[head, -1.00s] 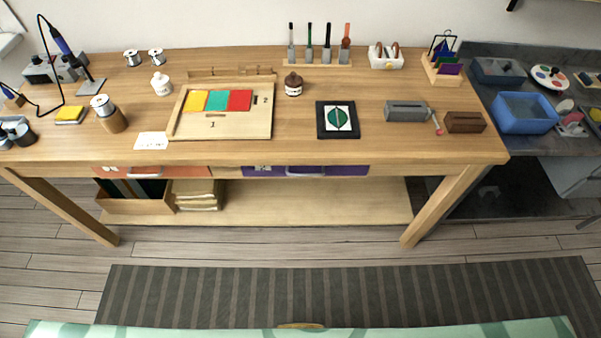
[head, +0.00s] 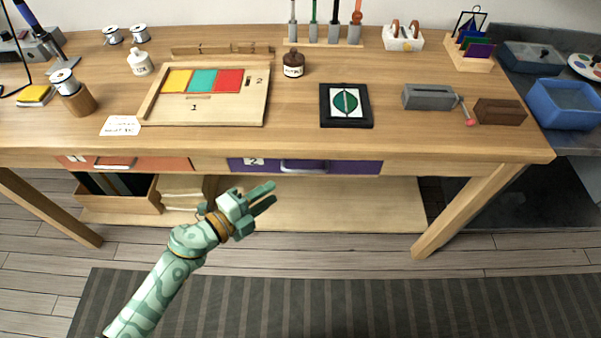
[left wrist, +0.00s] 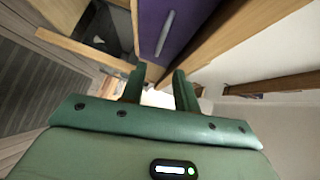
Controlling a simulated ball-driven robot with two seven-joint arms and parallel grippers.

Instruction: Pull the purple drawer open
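The purple drawer (head: 340,167) is shut, flush in the front of the workbench, with a silver bar handle (head: 303,166) and a label with a 2. My left gripper (head: 264,197) is in front of the bench, below and a little left of that handle. Its two fingers are apart with nothing between them. In the left wrist view the purple drawer (left wrist: 180,20) and its handle (left wrist: 165,33) are ahead of the open fingers (left wrist: 158,90), apart from them. My right gripper is not in view.
An orange drawer (head: 150,163) is at the left of the bench front. A lower shelf (head: 340,205) holds a wooden box (head: 118,200). The bench top (head: 300,135) carries a tray, a framed leaf and tools. The floor in front is open, with a striped rug (head: 300,300).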

